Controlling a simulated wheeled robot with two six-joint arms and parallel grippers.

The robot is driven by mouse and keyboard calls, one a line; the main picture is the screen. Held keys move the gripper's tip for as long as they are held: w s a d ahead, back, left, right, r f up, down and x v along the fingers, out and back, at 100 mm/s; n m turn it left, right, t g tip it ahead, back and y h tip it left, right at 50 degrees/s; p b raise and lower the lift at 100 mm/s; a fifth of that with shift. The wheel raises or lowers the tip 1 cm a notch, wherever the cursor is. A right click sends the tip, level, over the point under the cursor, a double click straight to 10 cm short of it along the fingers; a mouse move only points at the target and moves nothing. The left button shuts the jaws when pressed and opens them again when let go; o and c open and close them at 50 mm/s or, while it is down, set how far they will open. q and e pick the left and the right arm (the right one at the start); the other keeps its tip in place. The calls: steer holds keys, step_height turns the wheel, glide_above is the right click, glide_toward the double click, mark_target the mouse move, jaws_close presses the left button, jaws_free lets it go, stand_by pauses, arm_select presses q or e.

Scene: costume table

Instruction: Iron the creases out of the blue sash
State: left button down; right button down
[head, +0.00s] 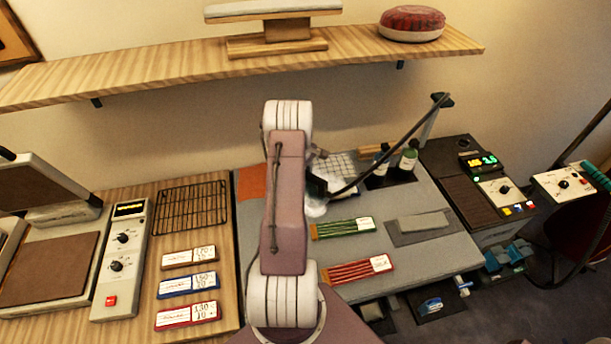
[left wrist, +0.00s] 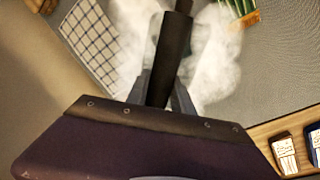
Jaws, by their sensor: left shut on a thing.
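My left gripper (left wrist: 162,84) is shut on the dark upright handle of the steam iron (left wrist: 176,50), which shows between the two fingers in the left wrist view. White steam spreads around the iron there. In the head view my own arm link covers most of the gripper, and only a dark part of the iron (head: 317,187) shows to its right, with white steam below it over the grey ironing surface (head: 410,262). I cannot make out the blue sash in either view; arm, iron and steam hide that spot. My right gripper is not in view.
A green striped bundle (head: 345,228) and a red striped bundle (head: 360,268) lie tagged on the grey surface. A black cord (head: 395,148) arches from the iron. A wire rack (head: 190,208) lies left.

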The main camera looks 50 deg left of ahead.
arm_select(q)
steer(key=shift+w+a+r+p, duration=0.1)
steer(key=shift+w+r+p, duration=0.05)
steer(key=shift+r+p, duration=1.85)
steer(key=shift+r, duration=0.6)
steer(key=shift+f, duration=0.1)
